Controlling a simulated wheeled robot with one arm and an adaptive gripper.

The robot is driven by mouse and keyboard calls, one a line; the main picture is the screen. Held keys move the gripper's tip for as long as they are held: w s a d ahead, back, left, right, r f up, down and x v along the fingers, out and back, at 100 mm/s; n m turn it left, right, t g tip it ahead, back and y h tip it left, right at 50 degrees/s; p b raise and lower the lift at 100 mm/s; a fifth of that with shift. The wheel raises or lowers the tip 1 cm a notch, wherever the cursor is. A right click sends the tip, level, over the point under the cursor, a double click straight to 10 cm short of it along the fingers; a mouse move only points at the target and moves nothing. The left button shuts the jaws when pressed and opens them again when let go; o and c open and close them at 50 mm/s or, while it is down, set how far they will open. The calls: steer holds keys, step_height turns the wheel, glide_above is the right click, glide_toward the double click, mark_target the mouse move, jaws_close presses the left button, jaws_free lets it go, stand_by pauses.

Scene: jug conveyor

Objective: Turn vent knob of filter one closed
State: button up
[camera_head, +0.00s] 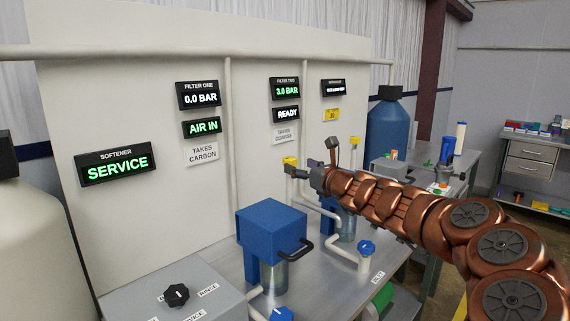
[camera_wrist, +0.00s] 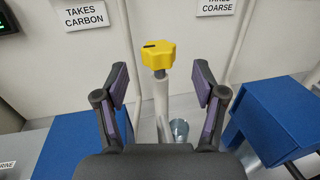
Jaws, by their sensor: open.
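The yellow vent knob (camera_wrist: 158,55) sits on top of a pale upright pipe in the wrist view, with a short dark mark on its upper face. It also shows in the head view (camera_head: 290,160), close to the wall panel. My gripper (camera_wrist: 160,76) is open, with one finger to each side of the pipe and knob in the picture; neither finger appears to touch the knob. In the head view my gripper (camera_head: 311,174) reaches left towards the knob. Filter one's displays (camera_head: 198,95) read "0.0 BAR" and "AIR IN".
A blue filter housing (camera_head: 270,222) with a black handle stands at the front of the bench. Another blue housing (camera_wrist: 278,120) is close right of my gripper. A second yellow knob (camera_head: 354,141) is farther right. Blue-handled valves (camera_head: 366,247) and white pipes line the bench.

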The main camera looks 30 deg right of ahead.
mark_target(294, 164)
steer(key=shift+w+a, duration=0.15)
steer(key=shift+w, duration=2.45)
